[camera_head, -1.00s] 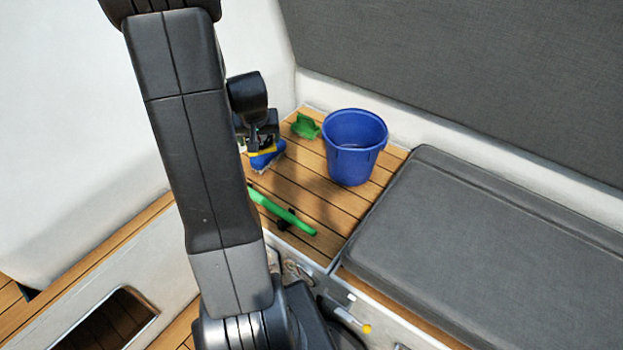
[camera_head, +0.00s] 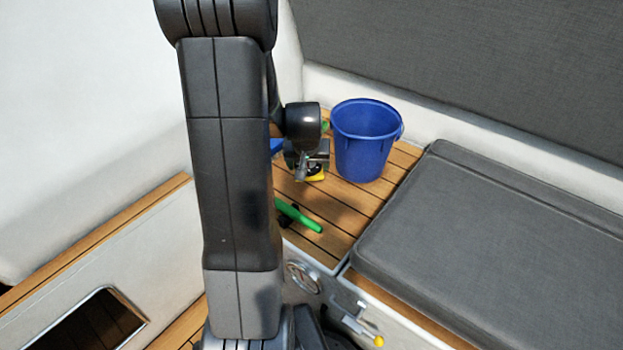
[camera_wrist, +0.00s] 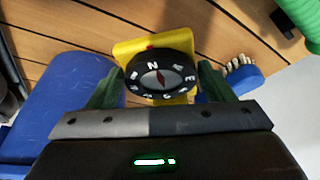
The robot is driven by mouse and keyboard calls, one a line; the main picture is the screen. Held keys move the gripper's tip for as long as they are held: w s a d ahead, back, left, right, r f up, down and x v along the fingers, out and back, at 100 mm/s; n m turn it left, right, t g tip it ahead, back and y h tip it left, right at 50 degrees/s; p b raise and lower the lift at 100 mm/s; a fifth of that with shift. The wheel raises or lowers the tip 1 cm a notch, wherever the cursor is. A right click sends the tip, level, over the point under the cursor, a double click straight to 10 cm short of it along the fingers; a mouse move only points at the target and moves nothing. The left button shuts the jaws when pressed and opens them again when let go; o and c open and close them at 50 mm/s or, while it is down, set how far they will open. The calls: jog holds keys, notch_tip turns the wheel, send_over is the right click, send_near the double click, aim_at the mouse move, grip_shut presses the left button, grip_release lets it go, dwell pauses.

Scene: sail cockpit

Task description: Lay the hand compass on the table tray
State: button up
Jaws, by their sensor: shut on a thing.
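The hand compass (camera_wrist: 160,76) has a round black dial with white letters and a yellow body. In the wrist view it sits between the two green fingers of my gripper (camera_wrist: 160,88), which is shut on it. In the head view my gripper (camera_head: 308,165) is above the slatted wooden seat, left of the blue bucket, with a bit of the yellow compass (camera_head: 316,177) showing below it. My arm hides part of the seat. I cannot make out the table tray in either view.
The blue bucket (camera_head: 366,145) stands close on the right of my gripper. A green handle (camera_head: 299,217) lies on the slats (camera_head: 335,215). A blue brush (camera_wrist: 243,82) shows in the wrist view. A grey cushion (camera_head: 500,240) lies at the right.

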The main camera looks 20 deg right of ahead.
jog(key=shift+f+b, duration=0.75)
jog(key=shift+f, duration=2.45)
jog(key=shift+f, duration=0.3)
jog(key=o, duration=1.2)
jog(key=shift+r, duration=0.1)
